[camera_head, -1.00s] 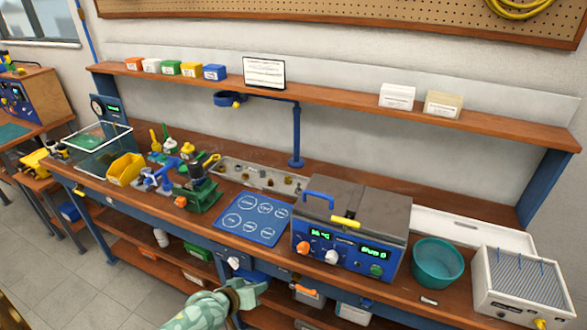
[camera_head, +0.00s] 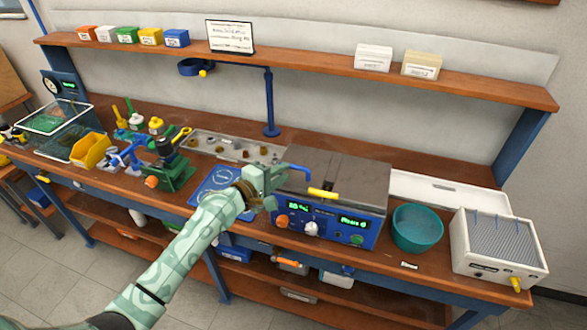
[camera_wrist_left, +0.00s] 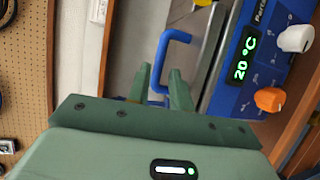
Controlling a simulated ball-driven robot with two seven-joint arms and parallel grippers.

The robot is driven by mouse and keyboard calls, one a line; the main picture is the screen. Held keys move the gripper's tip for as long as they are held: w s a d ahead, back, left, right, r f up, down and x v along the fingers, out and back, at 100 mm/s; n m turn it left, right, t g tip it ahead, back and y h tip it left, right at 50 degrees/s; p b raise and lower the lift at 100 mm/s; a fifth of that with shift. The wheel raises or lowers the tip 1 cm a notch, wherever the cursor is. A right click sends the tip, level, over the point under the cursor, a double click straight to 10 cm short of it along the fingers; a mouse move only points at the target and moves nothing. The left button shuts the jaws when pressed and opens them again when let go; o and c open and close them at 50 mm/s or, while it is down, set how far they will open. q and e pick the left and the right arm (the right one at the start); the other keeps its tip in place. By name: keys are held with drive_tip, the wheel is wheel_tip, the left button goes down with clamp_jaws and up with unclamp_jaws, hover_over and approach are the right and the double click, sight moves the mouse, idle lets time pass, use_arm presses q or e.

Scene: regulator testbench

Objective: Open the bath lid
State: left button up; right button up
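The bath is a blue box (camera_head: 345,229) with a grey lid (camera_head: 350,180) lying shut on top. A yellow handle (camera_head: 322,193) sits at the lid's front edge. A blue bar handle (camera_head: 296,168) is at the left side of the bath top. My left gripper (camera_head: 277,178) is at the bath's left side, by the blue handle. In the left wrist view the fingers (camera_wrist_left: 160,70) are apart, and the blue handle (camera_wrist_left: 176,36) shows between and beyond their tips. I cannot tell whether they touch it. My right gripper is out of view.
A teal bowl (camera_head: 417,228) and a white ribbed box (camera_head: 497,247) stand right of the bath. A blue mat (camera_head: 213,188) lies to its left, partly behind my arm. A green tool stand (camera_head: 170,176) is further left. A shelf (camera_head: 300,69) runs above.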

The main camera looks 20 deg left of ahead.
sight(294, 167)
use_arm(q)
drive_tip(key=b+x, duration=0.1)
drive_tip(key=x, duration=0.4)
drive_tip(key=shift+w, duration=0.1)
drive_tip(key=shift+c, duration=0.3)
clamp_jaws()
